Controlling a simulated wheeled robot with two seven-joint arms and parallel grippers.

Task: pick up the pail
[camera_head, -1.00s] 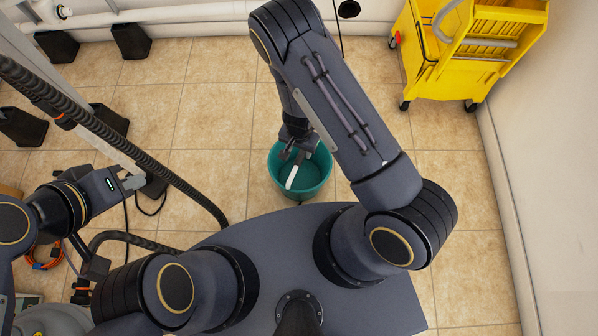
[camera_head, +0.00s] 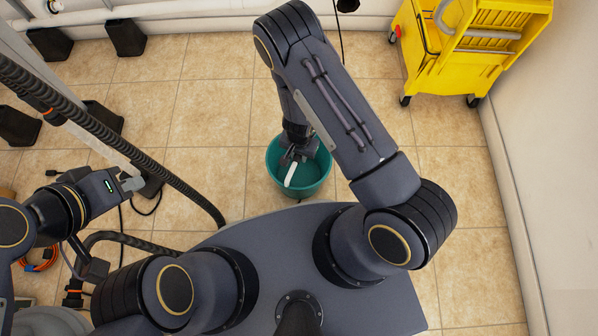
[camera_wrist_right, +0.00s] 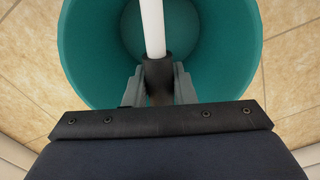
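The pail (camera_head: 323,178) is a teal round bucket standing upright on the tiled floor in front of my base. A white bar with a black grip, seemingly its handle, crosses its mouth. My right gripper (camera_head: 297,160) reaches down over the pail. In the right wrist view my right gripper (camera_wrist_right: 159,85) has one finger on each side of the black grip (camera_wrist_right: 159,75) and looks shut on it. The pail's open inside (camera_wrist_right: 205,60) lies beneath, and looks empty. My left gripper (camera_head: 132,184) is away to the left, holding nothing visible; its finger gap is unclear.
A yellow mop wringer cart (camera_head: 465,50) stands at the back right by the wall. A dark ribbed hose (camera_head: 150,165) slants across the left side. Black blocks (camera_head: 125,38) stand at the left. The floor around the pail is clear.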

